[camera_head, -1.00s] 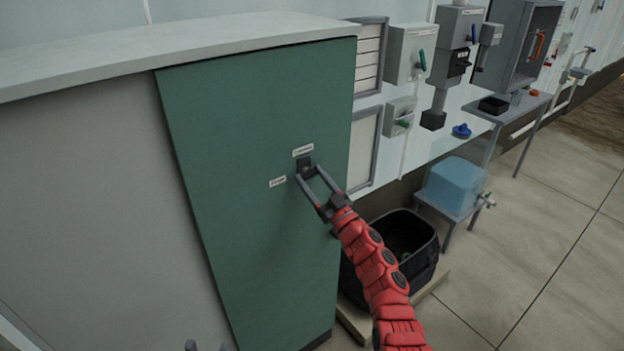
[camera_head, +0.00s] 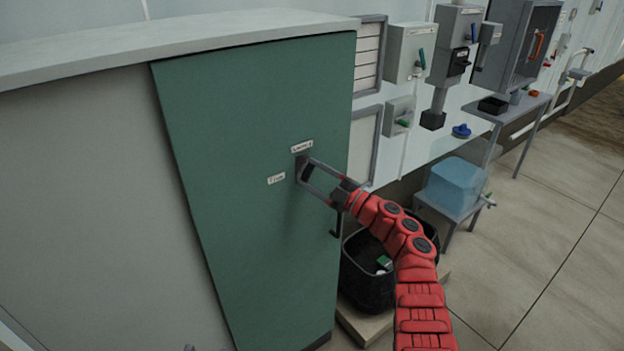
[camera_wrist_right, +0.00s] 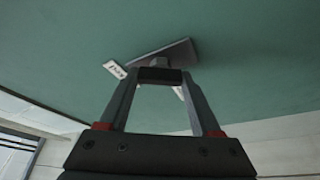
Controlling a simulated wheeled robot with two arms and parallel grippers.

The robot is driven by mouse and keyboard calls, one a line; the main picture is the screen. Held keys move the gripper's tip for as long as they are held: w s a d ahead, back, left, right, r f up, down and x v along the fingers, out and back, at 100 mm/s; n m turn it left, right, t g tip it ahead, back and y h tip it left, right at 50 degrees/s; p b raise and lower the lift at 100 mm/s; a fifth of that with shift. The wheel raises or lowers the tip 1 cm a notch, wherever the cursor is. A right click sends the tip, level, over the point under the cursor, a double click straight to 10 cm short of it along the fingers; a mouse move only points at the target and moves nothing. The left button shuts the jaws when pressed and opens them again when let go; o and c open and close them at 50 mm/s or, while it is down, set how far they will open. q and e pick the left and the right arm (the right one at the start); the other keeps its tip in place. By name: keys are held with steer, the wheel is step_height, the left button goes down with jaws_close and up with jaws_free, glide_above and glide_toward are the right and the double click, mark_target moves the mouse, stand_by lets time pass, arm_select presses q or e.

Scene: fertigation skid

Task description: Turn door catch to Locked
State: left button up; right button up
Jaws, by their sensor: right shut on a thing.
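The green cabinet door (camera_head: 240,190) carries a small dark door catch (camera_head: 301,161). One white label (camera_head: 302,147) is above the catch and another (camera_head: 276,179) is to its left; their text is too small to read surely. My right gripper (camera_head: 305,171) is shut on the catch, coming from the right. In the right wrist view the fingers (camera_wrist_right: 160,76) close on the catch knob in front of its grey plate (camera_wrist_right: 172,52), which looks tilted there. The fingers hide part of the catch. A dark tip at the head view's bottom edge may be my left gripper (camera_head: 190,348).
A dark door handle (camera_head: 337,224) is below and right of the catch. A black bin (camera_head: 366,285) stands right of the cabinet, partly behind my right arm. A blue tank (camera_head: 455,186) sits on a stand farther right. Open floor lies at the right.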

steer(key=shift+r+n+g+h+b, duration=0.1)
steer(key=shift+n+g+h+b, duration=0.45)
steer(key=shift+n, duration=1.15)
steer(key=shift+n+g+h+b, duration=0.15)
steer(key=shift+n+g+b, duration=0.4)
steer(key=shift+n, duration=1.15)
steer(key=o, duration=1.4)
steer(key=b+v, duration=0.2)
steer(key=v, duration=1.5)
steer(key=shift+d+r+b, duration=0.15)
steer(key=shift+d+b, duration=0.05)
steer(key=shift+b, duration=0.1)
